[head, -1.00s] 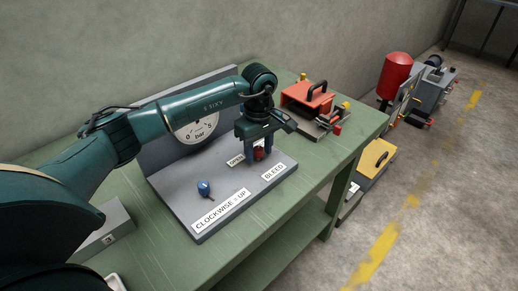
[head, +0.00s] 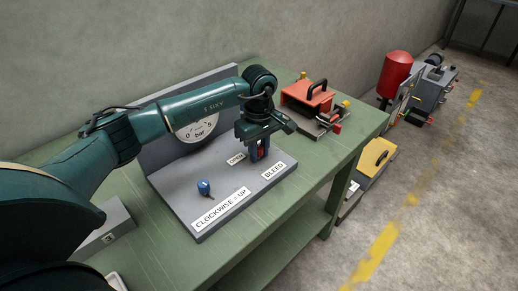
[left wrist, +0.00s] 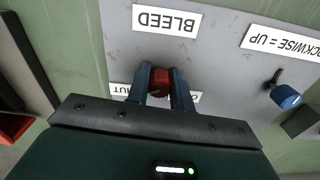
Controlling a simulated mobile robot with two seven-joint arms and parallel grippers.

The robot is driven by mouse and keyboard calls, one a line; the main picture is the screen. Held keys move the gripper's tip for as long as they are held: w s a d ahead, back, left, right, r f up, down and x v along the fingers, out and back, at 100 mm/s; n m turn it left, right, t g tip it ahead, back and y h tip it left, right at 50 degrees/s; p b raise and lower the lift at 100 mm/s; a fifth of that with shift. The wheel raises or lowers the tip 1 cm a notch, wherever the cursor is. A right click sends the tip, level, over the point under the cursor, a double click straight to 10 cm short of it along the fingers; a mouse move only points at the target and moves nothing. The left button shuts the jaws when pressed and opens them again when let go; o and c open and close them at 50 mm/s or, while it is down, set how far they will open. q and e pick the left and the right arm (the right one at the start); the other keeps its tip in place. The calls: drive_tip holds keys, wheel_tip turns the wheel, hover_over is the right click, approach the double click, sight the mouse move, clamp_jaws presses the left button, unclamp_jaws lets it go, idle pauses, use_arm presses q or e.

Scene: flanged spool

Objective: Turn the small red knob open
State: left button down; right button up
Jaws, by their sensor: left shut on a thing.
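The small red knob (left wrist: 159,82) is on the grey panel below the BLEED label (left wrist: 165,21) in the left wrist view. My left gripper (left wrist: 160,85) is shut on it, with one blue-grey finger on each side. In the head view my left gripper (head: 258,152) points down at the panel, and its fingers hide most of the red knob (head: 261,152). An OPEN label (head: 236,160) lies just left of the fingers. In the wrist view a label ending in "UT" is partly covered by a finger. My right gripper is not in view.
A blue knob (head: 204,187) stands on the panel (head: 215,212) near the CLOCKWISE = UP label. A round bar gauge (head: 196,129) is on the upright board behind my arm. A red box with a black handle (head: 308,95) sits further right on the green bench (head: 348,138).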

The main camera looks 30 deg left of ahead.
use_arm(q)
drive_tip(key=shift+n, duration=0.3)
drive_tip(key=shift+n+b, duration=0.45)
drive_tip(key=shift+n, duration=1.35)
drive_tip(key=n+b, duration=0.1)
drive_tip(key=n, duration=0.3)
drive_tip(key=shift+w+n, duration=0.1)
drive_tip(key=shift+n, duration=0.2)
drive_tip(key=n, duration=0.2)
drive_tip(key=shift+n, duration=0.3)
drive_tip(key=n, duration=0.6)
drive_tip(key=shift+w+a, duration=0.1)
drive_tip(key=shift+a, duration=0.05)
drive_tip(key=n, duration=0.4)
drive_tip(key=shift+r, duration=0.1)
drive_tip(key=shift+n+p, duration=0.3)
drive_tip(key=shift+n, duration=1.1)
